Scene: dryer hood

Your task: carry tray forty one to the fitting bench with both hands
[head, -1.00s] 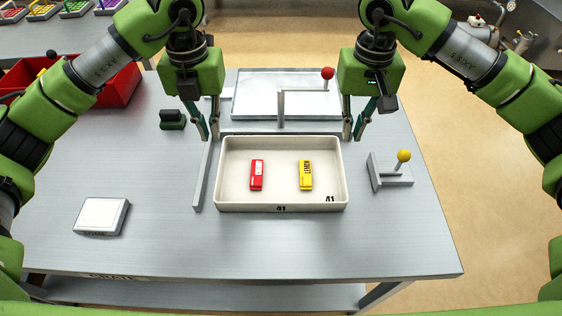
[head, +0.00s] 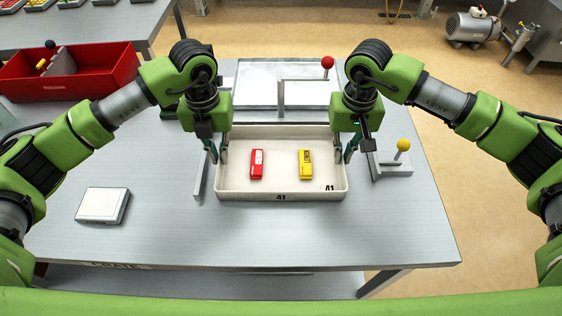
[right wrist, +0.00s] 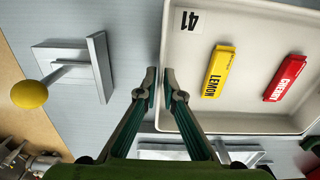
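Tray forty one (head: 281,190), a shallow off-white tray marked 41, rests on the grey bench. It holds a red block (head: 257,164) labelled CHERRY and a yellow block (head: 305,164) labelled LEMON. My left gripper (head: 218,154) is low at the tray's left wall, its fingers slightly apart on either side of the rim. My right gripper (head: 344,152) is at the right wall. In the right wrist view its fingertips (right wrist: 161,84) straddle the tray's wall, one inside and one outside, with a narrow gap. Neither gripper visibly grips the wall.
A yellow-knobbed fixture (head: 392,166) stands close right of the tray. An upright metal strip (head: 201,172) stands close to its left. Behind is a metal plate (head: 262,82) with a red-knobbed lever (head: 327,63). A white pad (head: 103,205) and red bin (head: 100,82) are left. The bench's front is clear.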

